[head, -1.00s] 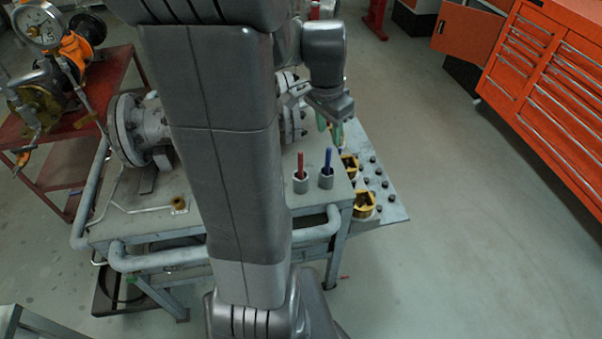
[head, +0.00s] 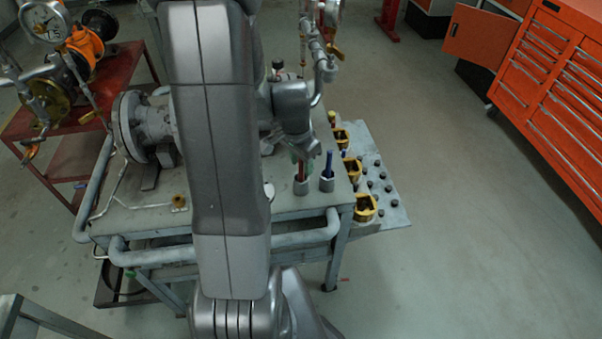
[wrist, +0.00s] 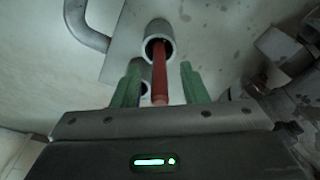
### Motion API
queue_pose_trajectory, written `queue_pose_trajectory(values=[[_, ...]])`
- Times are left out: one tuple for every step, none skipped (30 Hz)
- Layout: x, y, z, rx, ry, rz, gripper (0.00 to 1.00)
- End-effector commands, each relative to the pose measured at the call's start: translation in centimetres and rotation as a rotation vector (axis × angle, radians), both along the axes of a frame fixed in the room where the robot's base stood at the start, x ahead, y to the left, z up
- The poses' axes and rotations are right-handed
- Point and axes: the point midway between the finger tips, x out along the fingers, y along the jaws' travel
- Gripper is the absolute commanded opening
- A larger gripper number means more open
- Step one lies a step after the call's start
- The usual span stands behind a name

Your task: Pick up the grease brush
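A red-handled tool (head: 300,170) stands upright in a grey cup (head: 301,188) on the bench. A blue-handled tool (head: 328,165) stands in a second grey cup (head: 327,185) just to its right. The business ends are hidden in the cups, so I cannot tell by bristles which is the grease brush. My gripper (wrist: 160,82) is open. In the wrist view, the red handle (wrist: 159,78) lies between the two green fingers, with gaps on both sides. A bit of blue shows behind the left finger. In the head view, the fingers are at the red handle's top.
The grey bench (head: 240,208) carries a flanged valve body (head: 140,125) to the left and a bent rod. Yellow bins (head: 363,208) and several dark bolts sit on the side shelf at right. A pipe rail runs along the front edge. An orange tool cabinet (head: 550,70) stands far right.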

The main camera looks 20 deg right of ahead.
Motion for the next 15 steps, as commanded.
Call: queue_pose_trajectory(values=[[-0.03,-0.04,-0.47,0.000,0.002,0.000,0.40],[-0.03,-0.05,-0.66,0.001,0.003,0.000,0.40],[-0.01,-0.08,-0.84,0.001,0.001,0.000,0.40],[0.00,-0.09,-0.93,0.000,0.000,0.001,0.40],[0.01,-0.10,-0.98,0.000,0.000,0.001,0.40],[0.02,-0.11,-1.00,0.000,-0.001,0.001,0.40],[0.02,-0.11,-1.00,-0.001,-0.001,0.001,0.40],[0.03,-0.11,-0.99,-0.001,-0.001,0.000,0.40],[0.02,-0.11,-0.99,-0.001,-0.001,0.000,0.40],[0.02,-0.11,-0.99,-0.001,-0.001,0.000,0.40],[0.02,-0.11,-0.99,0.000,-0.001,0.000,0.40],[0.02,-0.11,-0.98,0.000,-0.001,0.000,0.34],[0.02,-0.11,-0.98,0.000,-0.001,0.000,0.28],[0.02,-0.11,-0.98,0.000,-0.001,0.000,0.22],[0.02,-0.11,-0.97,0.000,-0.001,0.000,0.14]])
